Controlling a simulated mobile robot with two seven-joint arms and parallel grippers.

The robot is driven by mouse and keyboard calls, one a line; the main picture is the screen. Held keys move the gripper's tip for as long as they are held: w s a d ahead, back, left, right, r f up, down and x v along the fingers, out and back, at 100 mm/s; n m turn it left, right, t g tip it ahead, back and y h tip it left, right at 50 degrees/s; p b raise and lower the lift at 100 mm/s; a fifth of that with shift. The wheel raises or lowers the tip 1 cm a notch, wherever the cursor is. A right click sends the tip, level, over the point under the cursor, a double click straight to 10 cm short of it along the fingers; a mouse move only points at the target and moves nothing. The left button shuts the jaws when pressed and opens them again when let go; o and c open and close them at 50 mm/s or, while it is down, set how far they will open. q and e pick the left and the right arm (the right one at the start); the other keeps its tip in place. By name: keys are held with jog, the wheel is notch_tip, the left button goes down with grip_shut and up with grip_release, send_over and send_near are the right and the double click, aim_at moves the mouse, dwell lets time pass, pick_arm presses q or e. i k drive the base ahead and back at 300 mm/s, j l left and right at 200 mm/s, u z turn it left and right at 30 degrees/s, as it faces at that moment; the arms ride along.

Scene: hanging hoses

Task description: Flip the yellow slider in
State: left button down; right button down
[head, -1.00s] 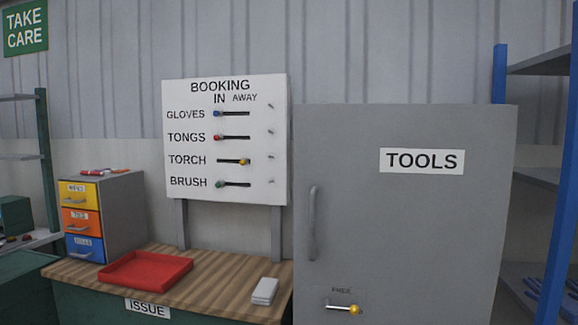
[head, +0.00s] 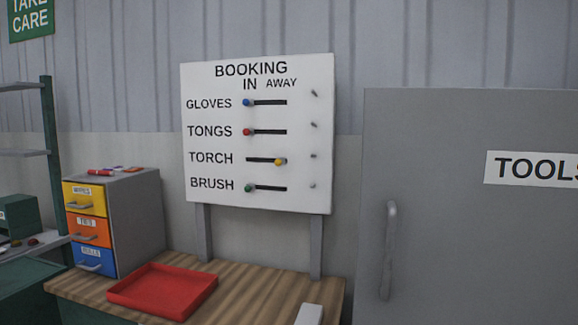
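The white booking board (head: 230,120) stands on two grey posts behind the wooden counter. Its yellow slider (head: 279,161) is in the TORCH row, at the right part of its dark slot, toward the AWAY side. The blue slider (head: 248,102) in the GLOVES row, the red slider (head: 247,132) in the TONGS row and the green slider (head: 249,188) in the BRUSH row sit at the left ends of their slots, under IN. Neither of my grippers shows in the head view.
The wooden counter (head: 255,287) holds a red tray (head: 163,290) and a small white block (head: 309,314). A drawer cabinet (head: 140,222) stands at the left. A grey TOOLS cabinet (head: 450,240) with a handle (head: 388,250) stands close to the board's right.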

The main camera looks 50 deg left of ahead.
aim_at(280, 161)
jog(key=i+j, duration=0.1)
jog(key=j, duration=0.55)
jog(key=i+j, duration=0.1)
jog(key=j, duration=0.5)
jog(key=i+z, duration=0.05)
